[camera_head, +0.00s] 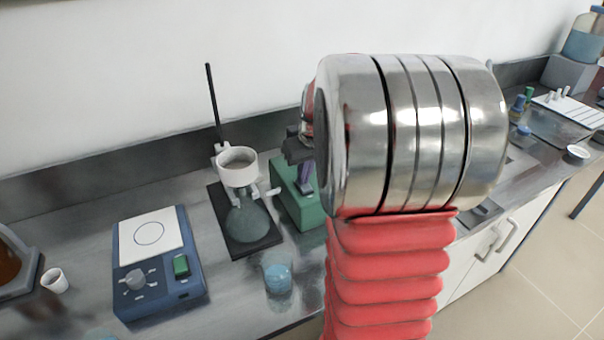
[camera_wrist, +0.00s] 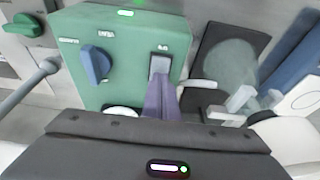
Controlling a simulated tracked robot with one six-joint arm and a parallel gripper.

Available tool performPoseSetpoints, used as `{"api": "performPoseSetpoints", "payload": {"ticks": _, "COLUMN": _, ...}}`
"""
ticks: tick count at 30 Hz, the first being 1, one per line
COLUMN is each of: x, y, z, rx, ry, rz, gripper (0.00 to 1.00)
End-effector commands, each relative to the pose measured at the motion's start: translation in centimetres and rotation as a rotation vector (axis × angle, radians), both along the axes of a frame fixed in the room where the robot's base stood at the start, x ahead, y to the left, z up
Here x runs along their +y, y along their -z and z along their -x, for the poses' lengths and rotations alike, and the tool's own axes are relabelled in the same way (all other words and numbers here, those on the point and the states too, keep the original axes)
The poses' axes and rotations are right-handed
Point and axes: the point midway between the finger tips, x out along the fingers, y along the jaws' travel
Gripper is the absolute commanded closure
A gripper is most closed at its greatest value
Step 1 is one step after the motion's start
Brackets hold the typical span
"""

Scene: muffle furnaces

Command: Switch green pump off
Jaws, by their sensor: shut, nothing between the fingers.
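The green pump (camera_wrist: 125,45) fills the upper left of the wrist view, with a blue knob (camera_wrist: 96,64) and a pale grey switch (camera_wrist: 160,65) on its face. A small green light (camera_wrist: 125,13) shows at its top edge. My gripper (camera_wrist: 162,90) is shut and empty, its purple fingertips at the lower end of the switch. I cannot tell whether they touch it. In the head view, the green pump (camera_head: 297,208) stands on the bench, partly hidden behind my arm, with the purple fingers (camera_head: 305,178) in front of it.
A filter flask (camera_head: 247,222) on a dark stand is close left of the pump. A beaker of blue liquid (camera_head: 278,277) stands in front. A blue hotplate stirrer (camera_head: 157,262) is further left. A grey hose (camera_wrist: 28,85) joins the pump's side.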

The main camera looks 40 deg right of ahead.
Motion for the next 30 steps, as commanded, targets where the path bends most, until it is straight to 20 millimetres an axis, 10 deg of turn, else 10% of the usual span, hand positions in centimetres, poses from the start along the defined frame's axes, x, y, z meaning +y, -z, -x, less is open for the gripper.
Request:
{"api": "performPoseSetpoints", "payload": {"ticks": 19, "x": 0.5, "y": 0.2, "z": 0.9, "rx": 0.014, "ry": -0.004, "rz": -0.010, "gripper": 1.00}}
{"api": "performPoseSetpoints", "payload": {"ticks": 30, "x": 0.7, "y": -4.9, "z": 1.4, "rx": 0.004, "ry": -0.004, "rz": -0.003, "gripper": 1.00}}
